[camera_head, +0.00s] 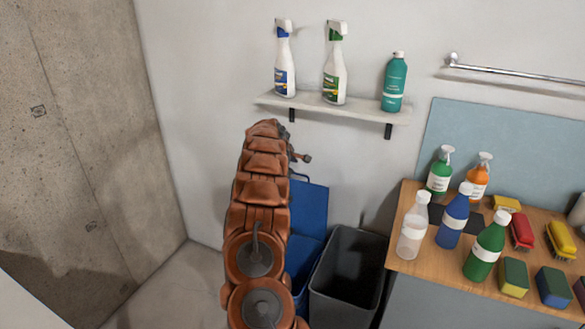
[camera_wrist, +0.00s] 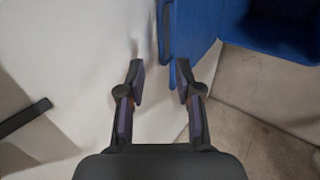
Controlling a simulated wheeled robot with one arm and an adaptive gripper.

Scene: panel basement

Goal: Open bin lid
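The blue bin stands behind my arm in the head view, and its body (camera_head: 304,262) is partly hidden by the arm. Its blue lid (camera_head: 310,207) stands raised, close to the wall. In the wrist view the lid (camera_wrist: 193,28) shows as a blue panel just beyond the right fingertip, with a darker blue part of the bin (camera_wrist: 285,30) at the upper right. My gripper (camera_wrist: 160,70) is open, with nothing clearly held between its fingers. The right fingertip overlaps the lid's lower edge; I cannot tell whether they touch. In the head view the gripper is mostly hidden behind the arm.
A dark grey open bin (camera_head: 347,275) stands right of the blue bin. A shelf (camera_head: 355,108) with several bottles hangs above. A wooden worktop (camera_head: 415,262) with bottles, sponges and brushes is at the right. Bare floor (camera_head: 185,285) lies left of my arm.

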